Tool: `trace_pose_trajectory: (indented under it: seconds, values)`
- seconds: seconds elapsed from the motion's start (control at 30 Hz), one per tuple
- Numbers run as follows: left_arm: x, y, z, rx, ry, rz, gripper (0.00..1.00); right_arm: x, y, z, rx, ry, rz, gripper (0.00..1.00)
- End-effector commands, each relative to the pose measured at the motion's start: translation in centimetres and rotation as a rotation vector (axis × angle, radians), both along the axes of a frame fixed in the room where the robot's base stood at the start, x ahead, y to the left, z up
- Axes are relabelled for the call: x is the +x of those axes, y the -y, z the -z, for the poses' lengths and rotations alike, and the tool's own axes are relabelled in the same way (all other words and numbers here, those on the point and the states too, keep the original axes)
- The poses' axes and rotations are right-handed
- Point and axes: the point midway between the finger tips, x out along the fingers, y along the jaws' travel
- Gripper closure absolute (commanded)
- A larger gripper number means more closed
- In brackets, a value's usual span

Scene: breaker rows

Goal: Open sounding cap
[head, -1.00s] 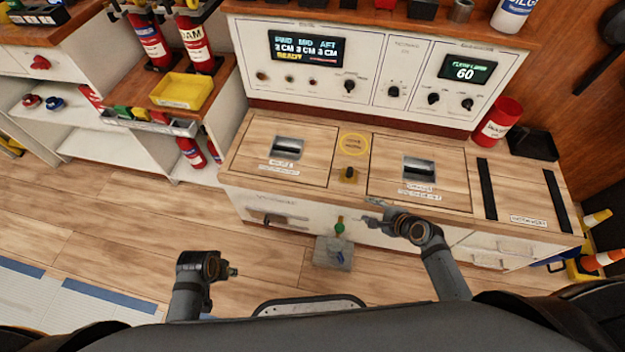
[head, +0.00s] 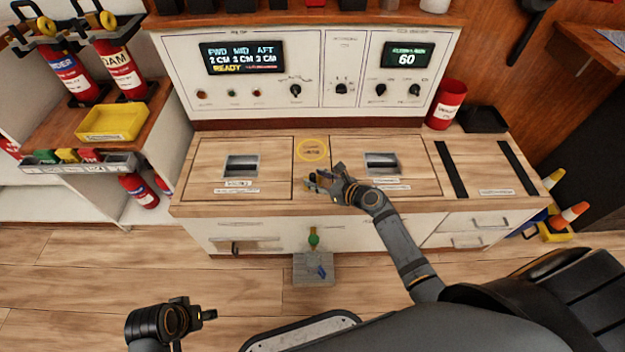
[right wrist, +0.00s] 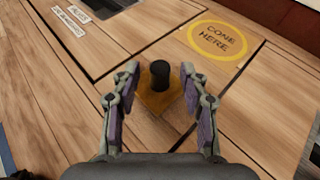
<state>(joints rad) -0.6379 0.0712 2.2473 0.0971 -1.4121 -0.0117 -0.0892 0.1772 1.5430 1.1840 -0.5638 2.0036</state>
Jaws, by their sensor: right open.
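The sounding cap, a small black knob (right wrist: 160,73) on a brass-coloured square plate (right wrist: 161,98), sits in the wooden counter top in the right wrist view. My right gripper (right wrist: 158,78) is open, with a finger on either side of the knob and a visible gap to each. In the head view my right gripper (head: 322,180) is over the middle of the counter and hides the cap. My left gripper (head: 208,315) is low at the left, away from the counter; its fingers are too small to judge.
A yellow "CONE HERE" ring (head: 312,150) is marked just behind the cap. Hatches with recessed handles (head: 241,166) (head: 382,164) lie on both sides. A control panel (head: 330,65) rises behind.

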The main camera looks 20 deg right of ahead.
Motion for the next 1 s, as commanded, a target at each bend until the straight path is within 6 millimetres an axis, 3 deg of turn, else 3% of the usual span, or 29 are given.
trace_pose_trajectory:
  seconds: [0.2, 0.47, 0.8, 1.0]
  values:
    - [0.3, 0.4, 1.2, -0.020, 0.048, -0.001, 0.60, 1.9, -1.1, 1.0, 0.001, 0.000, 0.000, 0.55]
    - [0.3, 0.5, 1.2, -0.021, 0.053, -0.001, 0.60, 2.0, -1.1, 1.0, -0.001, 0.000, 0.000, 0.55]
    - [0.3, 0.5, 1.2, -0.021, 0.052, 0.000, 0.60, 2.0, -1.1, 1.0, -0.001, 0.000, 0.000, 0.99]
    - [0.3, 0.5, 1.2, -0.020, 0.052, 0.000, 0.60, 2.0, -1.1, 1.0, -0.001, 0.000, 0.000, 1.00]
